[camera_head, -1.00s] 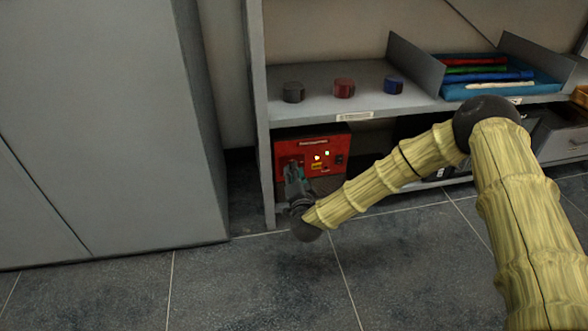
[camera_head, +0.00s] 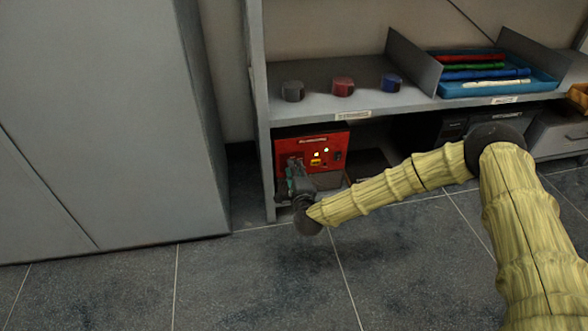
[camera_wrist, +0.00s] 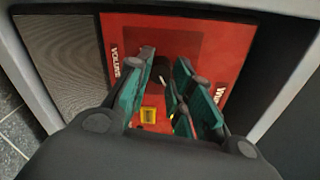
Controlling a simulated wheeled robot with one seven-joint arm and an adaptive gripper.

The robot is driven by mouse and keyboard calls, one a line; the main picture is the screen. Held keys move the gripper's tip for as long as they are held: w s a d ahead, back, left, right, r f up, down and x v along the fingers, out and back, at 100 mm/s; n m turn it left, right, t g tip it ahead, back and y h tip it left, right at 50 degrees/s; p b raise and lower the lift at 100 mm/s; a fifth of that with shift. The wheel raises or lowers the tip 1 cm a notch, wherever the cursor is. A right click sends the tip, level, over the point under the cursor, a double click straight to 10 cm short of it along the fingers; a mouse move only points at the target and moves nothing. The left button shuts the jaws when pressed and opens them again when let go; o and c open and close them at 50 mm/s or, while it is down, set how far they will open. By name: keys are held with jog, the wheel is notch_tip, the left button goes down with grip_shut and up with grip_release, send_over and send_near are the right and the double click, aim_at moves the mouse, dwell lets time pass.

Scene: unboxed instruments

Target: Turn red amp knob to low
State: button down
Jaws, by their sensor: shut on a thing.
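The red amp (camera_head: 315,143) stands on the lower shelf at the left, its red front facing out. My gripper (camera_head: 292,174) is at the lower left of that front and hides part of it. In the wrist view, the red panel (camera_wrist: 222,48) carries the word VOLUME on two sides. A black knob (camera_wrist: 161,74) with a pale mark sits on the panel between the teal fingers of my gripper (camera_wrist: 164,68). The fingers are shut on the knob, one on each side. The exact knob setting cannot be read.
A blue tray (camera_head: 540,88) with several coloured sticks is at the right. The floor in front is clear.

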jog(key=shift+d+f+m, duration=0.1)
jog(key=shift+d+m, duration=0.05)
jog(key=shift+m, duration=0.45)
jog(key=c, duration=1.2)
grip_release()
jog(key=shift+c, duration=0.2)
jog(key=shift+s, duration=0.1)
jog(key=v, duration=1.1)
jog(key=shift+s, duration=0.4)
